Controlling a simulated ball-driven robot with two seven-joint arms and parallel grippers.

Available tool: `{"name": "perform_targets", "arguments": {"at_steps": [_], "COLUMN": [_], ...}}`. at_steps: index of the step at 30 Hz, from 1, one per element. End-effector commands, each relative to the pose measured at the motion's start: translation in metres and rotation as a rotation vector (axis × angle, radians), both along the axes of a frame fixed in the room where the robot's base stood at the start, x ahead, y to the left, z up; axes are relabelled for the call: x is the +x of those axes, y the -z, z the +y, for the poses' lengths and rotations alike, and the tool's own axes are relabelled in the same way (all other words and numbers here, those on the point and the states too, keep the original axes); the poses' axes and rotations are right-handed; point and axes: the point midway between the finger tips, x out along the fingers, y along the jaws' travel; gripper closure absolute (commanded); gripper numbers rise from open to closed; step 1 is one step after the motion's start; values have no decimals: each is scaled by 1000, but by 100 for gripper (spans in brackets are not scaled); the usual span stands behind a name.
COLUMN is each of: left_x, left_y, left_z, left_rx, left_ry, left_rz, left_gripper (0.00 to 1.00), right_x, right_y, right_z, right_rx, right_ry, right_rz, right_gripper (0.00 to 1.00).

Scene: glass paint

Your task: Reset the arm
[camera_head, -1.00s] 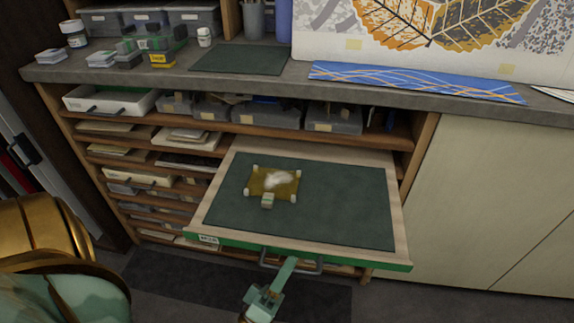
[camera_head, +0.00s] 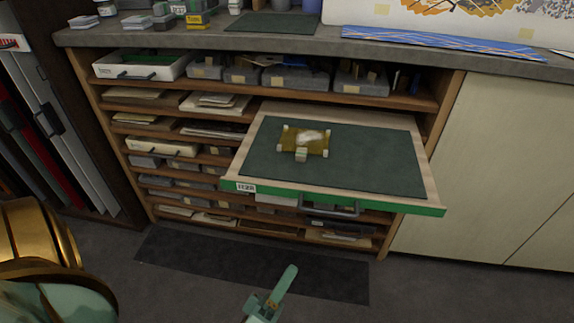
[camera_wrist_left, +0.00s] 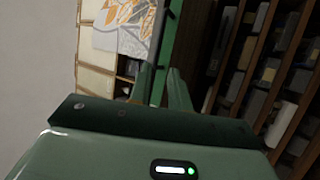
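My left gripper (camera_head: 289,271) shows at the bottom middle of the head view, in front of the open drawer and below its handle in the picture. It is empty, with floor behind it. In the left wrist view its two fingers (camera_wrist_left: 161,80) stand apart with a narrow gap between them. The pulled-out drawer (camera_head: 432,190) has a green front edge and a dark handle (camera_head: 330,208). A dark green mat (camera_head: 375,160) lies in it, with an amber glass piece (camera_head: 294,137) held by small pale blocks at its corners. My right gripper is not in view.
Shelves with trays and papers (camera_head: 165,148) stand left of and below the drawer. The grey countertop (camera_head: 300,40) above carries boxes and a blue patterned strip (camera_head: 440,42). A dark floor mat (camera_head: 200,258) lies in front. Floor around the gripper looks clear.

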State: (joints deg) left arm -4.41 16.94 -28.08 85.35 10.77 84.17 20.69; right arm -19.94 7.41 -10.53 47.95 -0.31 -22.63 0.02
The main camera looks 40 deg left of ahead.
Motion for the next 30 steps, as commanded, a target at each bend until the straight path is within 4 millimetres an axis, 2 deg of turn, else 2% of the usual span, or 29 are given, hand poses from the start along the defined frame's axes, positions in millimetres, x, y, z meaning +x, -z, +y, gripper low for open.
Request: {"name": "perform_targets", "arguments": {"at_steps": [20, 23, 26, 29, 30], "left_x": [1, 5, 11, 8, -2], "left_y": [3, 8, 35, 105, 141], "left_z": [0, -8, -30, -48, -49], "left_rx": [3, 69, 275, 629, 780], "left_ry": [-1, 8, 60, 141, 184], "left_rz": [-1, 33, 151, 371, 476], "left_gripper": [81, 81, 81, 81, 81], "right_x": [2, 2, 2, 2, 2], "right_y": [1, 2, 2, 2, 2], "right_z": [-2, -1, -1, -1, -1], "right_rx": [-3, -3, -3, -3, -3], "right_ry": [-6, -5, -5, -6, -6], "right_rz": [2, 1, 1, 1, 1], "right_gripper": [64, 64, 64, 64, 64]}}
